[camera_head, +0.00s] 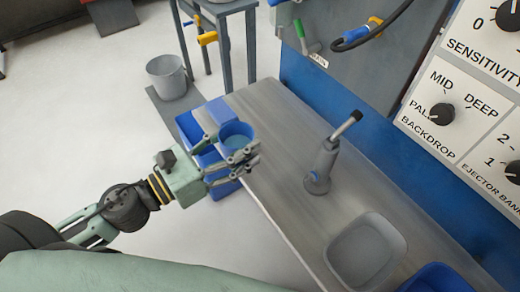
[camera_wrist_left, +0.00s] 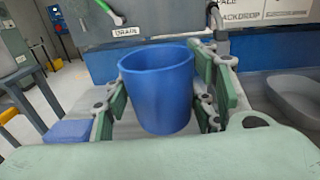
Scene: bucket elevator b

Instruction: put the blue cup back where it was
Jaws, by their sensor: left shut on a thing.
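The blue cup (camera_head: 236,133) is upright at the left end of the grey bench top, over or just beyond its edge. My left gripper (camera_head: 240,156) is shut on it, with fingers on either side of its wall. In the left wrist view the cup (camera_wrist_left: 157,92) fills the middle between the green finger pads. I cannot tell whether its base touches the bench or hangs just above it. My right gripper is not in view.
The grey bench (camera_head: 290,170) has clear room in the middle. A grey lever fitting (camera_head: 323,165) stands on it, and a grey basin (camera_head: 365,250) lies nearer. Blue bins (camera_head: 190,126) are beside the bench's left end. A grey bucket (camera_head: 167,76) stands behind. A control panel (camera_head: 465,100) is at right.

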